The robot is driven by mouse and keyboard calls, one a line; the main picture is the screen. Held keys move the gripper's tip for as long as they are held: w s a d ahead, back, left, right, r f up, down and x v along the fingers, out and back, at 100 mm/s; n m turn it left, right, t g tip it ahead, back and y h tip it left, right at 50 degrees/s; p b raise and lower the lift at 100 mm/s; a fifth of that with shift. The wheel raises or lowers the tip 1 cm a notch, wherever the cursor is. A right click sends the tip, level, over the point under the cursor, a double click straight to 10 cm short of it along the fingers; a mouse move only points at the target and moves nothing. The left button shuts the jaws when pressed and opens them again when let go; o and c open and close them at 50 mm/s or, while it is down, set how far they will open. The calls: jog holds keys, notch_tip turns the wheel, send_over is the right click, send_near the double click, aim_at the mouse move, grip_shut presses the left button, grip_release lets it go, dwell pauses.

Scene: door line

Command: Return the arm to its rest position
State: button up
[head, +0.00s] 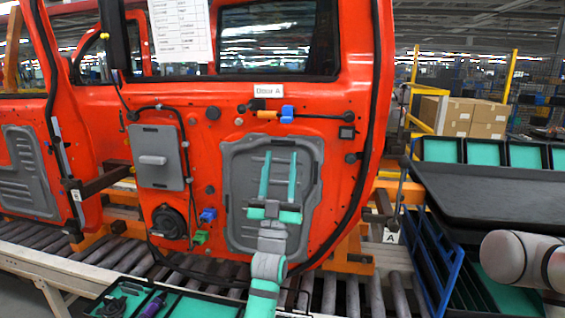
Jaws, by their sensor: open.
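My gripper (280,154) is in the lower middle of the head view, at the end of my grey and teal arm. Its two teal fingers point up and stand apart, with nothing between them. It is in front of the grey panel (238,160) on the orange-red door marked "Door A" (225,105). I cannot tell whether the fingers touch the panel. A thick grey and white link, which looks like part of my arm, shows at the lower right.
The door stands over a roller conveyor (385,290). A dark tray with teal compartments (175,304) lies at the bottom. A black shelf (480,190) and teal bins (440,150) stand at the right. Cardboard boxes (470,117) are behind. A second orange-red door (25,120) is at the left.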

jog(key=s+d+f+n+g+y, duration=0.15)
jog(key=s+f, duration=0.55)
jog(key=f, duration=0.7)
jog(key=s+d+f+n+g+y, duration=0.1)
jog(key=s+f+n+g+y, duration=0.15)
jog(key=s+f, duration=0.8)
jog(key=s+d+f+n+g+y, duration=0.1)
jog(key=s+f+n+g+y, duration=0.2)
jog(key=f, duration=1.3)
jog(key=s+f+m+g, duration=0.1)
jog(key=s+f, duration=0.4)
jog(key=s, duration=0.5)
jog(key=s+f+m+g, duration=0.1)
jog(key=s+f, duration=0.3)
jog(key=s, duration=0.6)
jog(key=s+a+m+g+h, duration=0.1)
jog(key=s+a+m+g, duration=0.1)
jog(key=s, duration=1.5)
jog(key=shift+s+f+m+g, duration=0.25)
jog(key=shift+s+m+g, duration=0.2)
jog(key=shift+g, duration=0.75)
jog(key=shift+c, duration=1.2)
jog(key=shift+w, duration=0.1)
jog(key=shift+c, duration=0.2)
